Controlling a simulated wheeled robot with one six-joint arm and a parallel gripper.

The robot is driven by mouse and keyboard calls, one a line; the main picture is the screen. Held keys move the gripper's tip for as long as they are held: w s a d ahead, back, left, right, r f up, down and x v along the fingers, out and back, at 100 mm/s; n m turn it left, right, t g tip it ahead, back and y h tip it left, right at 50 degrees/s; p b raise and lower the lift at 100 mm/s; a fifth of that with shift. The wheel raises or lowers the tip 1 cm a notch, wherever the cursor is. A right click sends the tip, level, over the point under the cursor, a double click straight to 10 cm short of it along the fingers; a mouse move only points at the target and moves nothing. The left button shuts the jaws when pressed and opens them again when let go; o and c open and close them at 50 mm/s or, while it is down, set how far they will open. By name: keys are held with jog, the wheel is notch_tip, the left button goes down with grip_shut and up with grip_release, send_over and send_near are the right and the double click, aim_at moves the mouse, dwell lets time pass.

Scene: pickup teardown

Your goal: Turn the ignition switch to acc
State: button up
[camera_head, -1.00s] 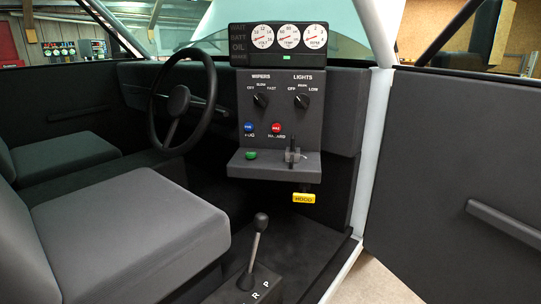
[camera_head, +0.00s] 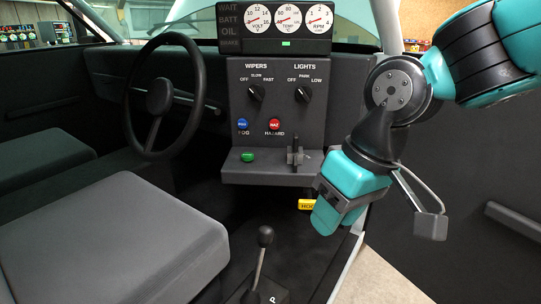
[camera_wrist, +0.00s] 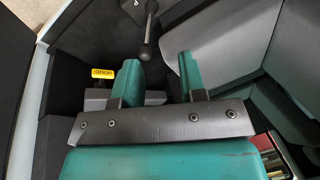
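No part carries a readable ignition label. A dark upright lever or key-like piece (camera_head: 294,153) stands at the right of the console ledge (camera_head: 240,172); it may be the ignition switch, and its position marks are too small to read. My gripper (camera_head: 326,217) hangs below and to the right of it, apart from it, in front of the yellow HOOD handle (camera_head: 306,204). In the wrist view my gripper (camera_wrist: 158,64) has two teal fingers spread apart with nothing between their tips. The upright piece is not clear in that view.
A green button (camera_head: 247,157) is on the ledge's left. The WIPERS knob (camera_head: 256,92), LIGHTS knob (camera_head: 303,93), blue fog button (camera_head: 242,124) and red hazard button (camera_head: 274,124) are above. A gear lever (camera_head: 262,245) rises below. The steering wheel (camera_head: 160,96) is left.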

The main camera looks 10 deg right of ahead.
jog(key=w+r+m+t+h+p, duration=0.2)
jog(key=w+r+m+p, duration=0.25)
jog(key=w, duration=0.85)
jog(key=m+t+h+p, duration=0.1)
jog(key=m+h+p, duration=0.1)
jog(key=m, duration=0.1)
send_near(296, 165)
jog(key=p+x, duration=0.4)
jog(key=x, duration=0.5)
jog(key=shift+w+f+p, duration=0.15)
jog(key=shift+f+p, duration=0.2)
jog(key=shift+p, duration=0.05)
jog(key=shift+c, duration=0.2)
grip_shut()
